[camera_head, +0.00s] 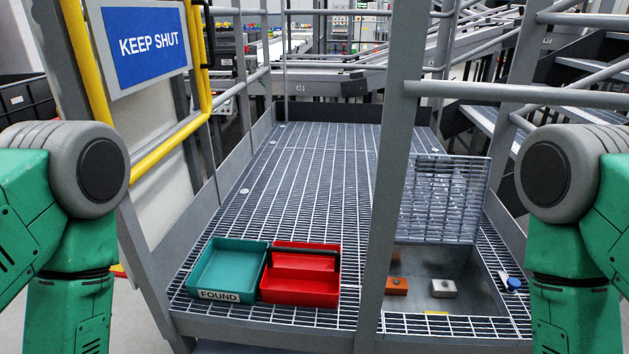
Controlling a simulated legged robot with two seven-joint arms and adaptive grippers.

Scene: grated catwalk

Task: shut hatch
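The hatch is open in the grated floor at the right. Its grated lid (447,190) stands raised at the back edge of the opening. Below it is a grey recess (465,272) holding an orange block (396,286) and a pale grey block (443,288). A grey upright post hides the left side of the opening and part of the lid's left edge. My green arms show at the left and right picture edges, both apart from the hatch. Neither gripper is in the picture.
A teal tray (201,270) marked FOUND and a red tray (300,292) sit left of the post (385,170). A small blue-and-white object (513,284) lies right of the opening. A KEEP SHUT sign (147,45) and yellow rail (172,147) stand left. Grating behind the trays is clear.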

